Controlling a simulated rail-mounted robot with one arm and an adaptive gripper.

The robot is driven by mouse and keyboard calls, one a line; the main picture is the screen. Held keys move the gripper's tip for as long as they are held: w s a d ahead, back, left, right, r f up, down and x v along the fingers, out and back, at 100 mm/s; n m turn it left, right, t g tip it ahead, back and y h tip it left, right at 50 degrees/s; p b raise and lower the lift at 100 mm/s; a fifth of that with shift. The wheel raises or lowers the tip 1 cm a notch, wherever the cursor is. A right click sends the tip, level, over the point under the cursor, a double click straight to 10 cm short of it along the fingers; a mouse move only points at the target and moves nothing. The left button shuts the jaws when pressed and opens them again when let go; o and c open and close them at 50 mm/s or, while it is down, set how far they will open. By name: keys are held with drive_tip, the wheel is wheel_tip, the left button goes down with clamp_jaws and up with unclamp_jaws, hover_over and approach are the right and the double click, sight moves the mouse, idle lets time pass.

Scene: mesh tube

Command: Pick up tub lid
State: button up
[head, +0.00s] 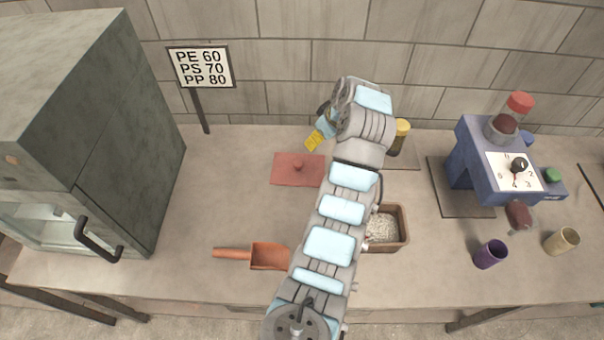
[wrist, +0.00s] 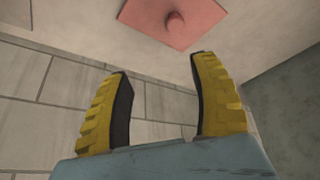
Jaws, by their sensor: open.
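The tub lid (head: 291,172) is a flat reddish rectangle with a round knob in its middle, and it lies on the bench near the back wall. It also shows at the top of the wrist view (wrist: 160,24), with its knob toward the camera. My gripper (head: 313,141) is up and just behind the lid's right side in the head view, apart from it. Its two yellow fingers (wrist: 160,90) with dark pads are spread apart, with nothing between them. An open wooden tub (head: 402,229) of pale pellets stands right of my arm, which partly hides it.
An orange scoop (head: 268,256) lies at the front. A sign (head: 201,67) and a grey oven-like box (head: 95,140) stand left. A yellow-capped jar (head: 402,127) is behind my arm. A blue machine (head: 480,160), a purple cup (head: 490,254) and a tan cup (head: 562,241) are right. Bench left of the lid is clear.

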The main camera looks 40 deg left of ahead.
drive_tip(key=s, duration=0.1)
drive_tip(key=b, duration=0.4)
approach(299, 163)
drive_tip(key=shift+n+g, duration=0.3)
drive_tip(key=shift+g, duration=0.1)
drive_tip(key=x, duration=0.2)
drive_tip(key=w+x, duration=0.1)
drive_tip(key=x, duration=0.2)
drive_tip(key=shift+a, duration=0.2)
drive_tip(key=shift+s+b+x, duration=0.15)
drive_tip(key=shift+b+x, duration=0.1)
drive_tip(key=shift+x, duration=0.7)
drive_tip(key=shift+s+b+x, duration=0.15)
drive_tip(key=shift+b+x, duration=0.1)
drive_tip(key=shift+x, duration=0.75)
drive_tip(key=shift+a+f, duration=0.15)
drive_tip(key=shift+f, duration=0.55)
drive_tip(key=shift+w, duration=0.1)
clamp_jaws()
